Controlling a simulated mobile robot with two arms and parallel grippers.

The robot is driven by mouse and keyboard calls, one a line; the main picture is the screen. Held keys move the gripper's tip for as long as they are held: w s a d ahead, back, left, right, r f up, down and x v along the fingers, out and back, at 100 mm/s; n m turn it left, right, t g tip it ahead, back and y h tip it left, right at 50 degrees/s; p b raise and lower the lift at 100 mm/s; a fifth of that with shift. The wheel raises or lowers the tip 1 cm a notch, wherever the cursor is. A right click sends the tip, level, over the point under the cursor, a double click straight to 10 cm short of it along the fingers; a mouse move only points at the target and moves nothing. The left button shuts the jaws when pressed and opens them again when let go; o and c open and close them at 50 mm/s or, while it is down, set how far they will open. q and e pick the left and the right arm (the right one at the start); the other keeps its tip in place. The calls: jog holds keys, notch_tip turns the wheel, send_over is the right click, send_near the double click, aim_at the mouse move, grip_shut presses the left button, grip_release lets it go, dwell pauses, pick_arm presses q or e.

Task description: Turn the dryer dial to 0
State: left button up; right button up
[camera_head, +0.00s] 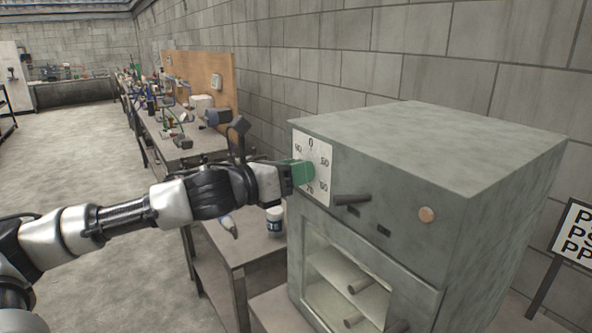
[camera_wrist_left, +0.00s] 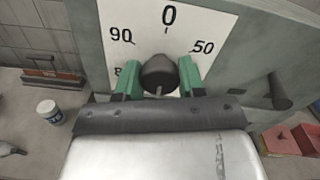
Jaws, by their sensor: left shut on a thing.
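The dryer (camera_head: 440,160) is a large grey box with a white dial plate (camera_head: 322,155) on its front. The plate also shows in the left wrist view (camera_wrist_left: 215,25), with 0 at the top, 90 to the left and 50 to the right. The dark round dial (camera_wrist_left: 158,72) sits between the green fingers of my left gripper (camera_wrist_left: 158,78), which is shut on it. A short light line shows on the dial's lower side in that view. In the head view, the left gripper (camera_head: 303,172) hides the dial. My right gripper is not in view.
A dark handle (camera_head: 352,199) sticks out right of the plate, above the dryer's window (camera_head: 345,275). A white jar (camera_head: 274,219) stands on the table left of the dryer. Benches with tools (camera_head: 180,140) line the wall behind. The floor at left is clear.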

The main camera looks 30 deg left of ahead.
pick_arm(q)
jog(key=n+p, duration=0.1)
jog(key=n, duration=0.3)
jog(key=n+p, duration=0.1)
jog(key=n, duration=0.3)
jog(key=shift+n, duration=0.4)
jog(key=n, duration=0.4)
jog(key=shift+n, duration=0.3)
jog(key=n, duration=1)
jog(key=n+p, duration=0.1)
jog(key=n, duration=0.3)
jog(key=n+p, duration=0.1)
jog(key=n, duration=0.3)
jog(key=shift+n+p, duration=0.9)
jog(key=shift+n, duration=1.1)
jog(key=shift+f, duration=0.1)
